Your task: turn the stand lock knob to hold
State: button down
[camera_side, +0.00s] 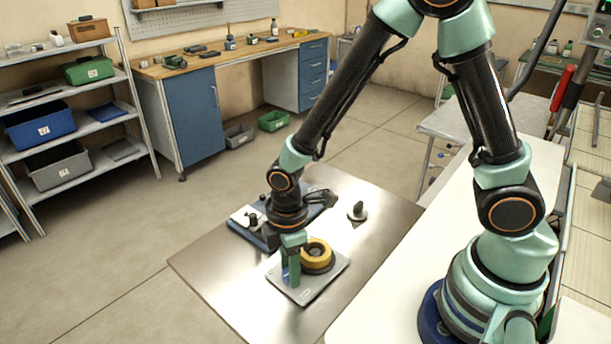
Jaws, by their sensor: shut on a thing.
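The stand is a light grey plate (312,287) on the metal table, with a yellow tape reel (318,250) on a dark round base at its back right. My gripper (291,275) points straight down at the left part of the plate, beside the reel. Its green fingers are shut on the stand lock knob, low over the plate. The knob is hidden by the fingers, so its setting cannot be read.
A blue tray (240,231) with a white piece and dark parts lies behind my gripper. A small dark upright piece on a round grey foot (358,212) stands to the right. The front left of the metal table (215,265) is clear.

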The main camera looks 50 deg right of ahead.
jog(key=m, duration=1.2)
jog(key=shift+m, duration=2.1)
jog(key=shift+c, duration=2.4)
grip_release()
jog(key=shift+r, duration=0.1)
